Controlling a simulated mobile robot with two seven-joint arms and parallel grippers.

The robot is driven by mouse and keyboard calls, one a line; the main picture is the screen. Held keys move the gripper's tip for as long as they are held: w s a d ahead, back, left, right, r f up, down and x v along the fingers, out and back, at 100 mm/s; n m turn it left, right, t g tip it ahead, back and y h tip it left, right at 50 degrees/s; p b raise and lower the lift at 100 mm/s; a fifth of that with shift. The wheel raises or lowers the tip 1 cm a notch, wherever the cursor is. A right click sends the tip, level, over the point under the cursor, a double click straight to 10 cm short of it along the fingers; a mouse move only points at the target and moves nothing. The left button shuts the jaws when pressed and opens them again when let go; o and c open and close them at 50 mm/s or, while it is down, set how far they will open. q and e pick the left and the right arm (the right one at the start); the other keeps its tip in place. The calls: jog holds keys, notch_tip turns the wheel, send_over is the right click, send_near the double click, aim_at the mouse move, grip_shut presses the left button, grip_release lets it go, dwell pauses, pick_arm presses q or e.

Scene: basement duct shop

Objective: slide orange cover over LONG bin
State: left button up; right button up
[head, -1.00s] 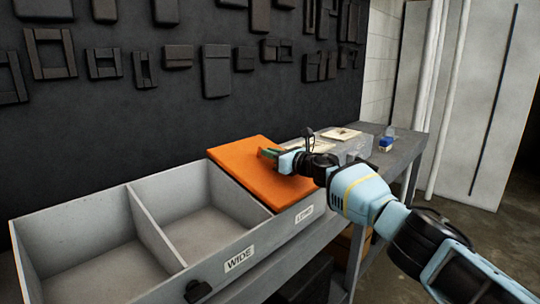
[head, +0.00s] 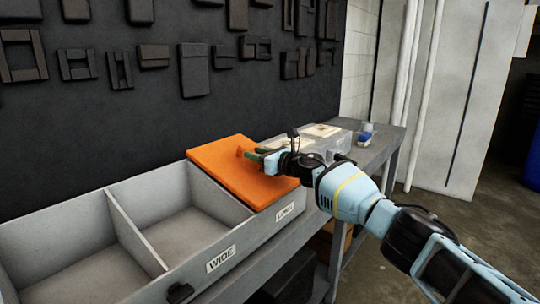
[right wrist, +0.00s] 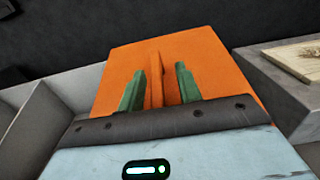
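The orange cover (head: 231,171) lies flat across the top of the grey bin unit's right end, above the LONG label (head: 284,213). In the right wrist view the cover (right wrist: 220,70) fills the middle and has a raised upright orange handle (right wrist: 157,75). My right gripper (head: 252,154) is over the cover. Its two green fingers (right wrist: 160,88) stand on either side of the handle, with a visible gap on each side. The bin under the cover is hidden. My left gripper is out of view.
Two open, empty compartments lie left of the cover; the WIDE label (head: 220,260) is on the front wall. A grey box with a pale panel (head: 321,131) and a small blue item (head: 364,138) sit on the bench to the right. A dark wall rises behind.

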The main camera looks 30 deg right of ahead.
jog(key=p+v, duration=0.1)
jog(key=v, duration=0.3)
jog(key=shift+r, duration=0.15)
jog(key=shift+v, duration=0.95)
